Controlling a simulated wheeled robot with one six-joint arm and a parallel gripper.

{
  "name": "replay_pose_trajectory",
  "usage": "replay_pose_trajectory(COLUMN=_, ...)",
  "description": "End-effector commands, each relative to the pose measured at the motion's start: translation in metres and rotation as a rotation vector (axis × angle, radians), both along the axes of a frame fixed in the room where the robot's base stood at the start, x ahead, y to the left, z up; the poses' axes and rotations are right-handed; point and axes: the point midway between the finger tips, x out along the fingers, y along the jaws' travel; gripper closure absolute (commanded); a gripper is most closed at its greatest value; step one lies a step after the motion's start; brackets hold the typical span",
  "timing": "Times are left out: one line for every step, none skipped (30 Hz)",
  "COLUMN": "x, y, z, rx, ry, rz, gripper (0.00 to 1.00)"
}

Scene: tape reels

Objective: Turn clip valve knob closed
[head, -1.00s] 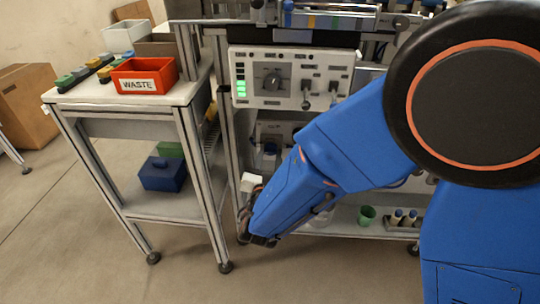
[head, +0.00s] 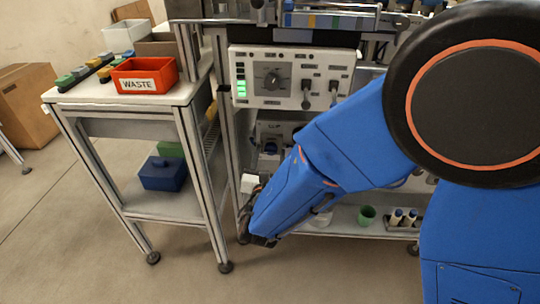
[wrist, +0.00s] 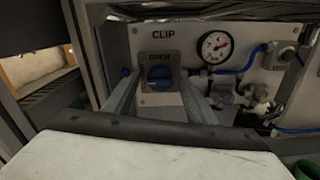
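The clip valve knob (wrist: 158,79) is blue and sits on a grey plate marked OPEN, under the word CLIP on a pale panel (wrist: 190,47). In the head view the knob (head: 270,148) shows small and blue, just left of my arm. My gripper (wrist: 158,84) points at the panel with its two grey fingers apart. The knob appears between the fingertips in the wrist view; I cannot tell whether they touch it or stop short. The fingers are not clear in the head view.
A pressure gauge (wrist: 215,46) and blue tubing (wrist: 238,68) lie right of the knob. Above, a control box (head: 290,77) carries a dial and two levers. A side cart (head: 90,95) with a red WASTE bin (head: 145,76) stands at left. Open floor lies in front.

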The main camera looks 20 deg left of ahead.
Motion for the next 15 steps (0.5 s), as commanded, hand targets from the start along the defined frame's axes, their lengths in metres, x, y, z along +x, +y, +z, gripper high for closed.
replay_pose_trajectory(x=0.0, y=0.0, z=0.0, rx=0.0, ry=0.0, rz=0.0, gripper=0.49)
replay_pose_trajectory(x=0.0, y=0.0, z=0.0, rx=0.0, ry=-0.001, rz=0.0, gripper=0.49)
replay_pose_trajectory(x=0.0, y=0.0, z=0.0, rx=0.001, ry=-0.001, rz=0.0, gripper=0.49)
replay_pose_trajectory(x=-0.001, y=0.0, z=0.001, rx=0.001, ry=-0.001, rz=0.0, gripper=0.49)
replay_pose_trajectory(x=-0.001, y=0.0, z=0.0, rx=0.001, ry=-0.001, rz=0.0, gripper=0.49)
replay_pose_trajectory(x=-0.003, y=-0.001, z=0.001, rx=0.001, ry=-0.001, rz=0.0, gripper=0.49)
replay_pose_trajectory(x=-0.006, y=-0.001, z=0.001, rx=0.001, ry=-0.001, rz=0.0, gripper=0.49)
replay_pose_trajectory(x=-0.008, y=-0.002, z=0.0, rx=0.001, ry=-0.001, rz=0.001, gripper=0.49)
replay_pose_trajectory(x=-0.013, y=-0.002, z=0.001, rx=0.001, ry=-0.001, rz=0.001, gripper=0.49)
replay_pose_trajectory(x=-0.017, y=-0.003, z=0.001, rx=0.001, ry=-0.001, rz=0.003, gripper=0.49)
replay_pose_trajectory(x=-0.021, y=-0.004, z=0.001, rx=0.001, ry=0.0, rz=0.003, gripper=0.49)
replay_pose_trajectory(x=-0.028, y=-0.006, z=0.001, rx=0.001, ry=0.0, rz=0.003, gripper=0.49)
replay_pose_trajectory(x=-0.033, y=-0.007, z=0.001, rx=0.001, ry=0.0, rz=0.003, gripper=0.49)
replay_pose_trajectory(x=-0.038, y=-0.008, z=0.001, rx=0.001, ry=0.0, rz=0.004, gripper=0.49)
replay_pose_trajectory(x=-0.045, y=-0.009, z=0.001, rx=0.001, ry=-0.001, rz=0.003, gripper=0.49)
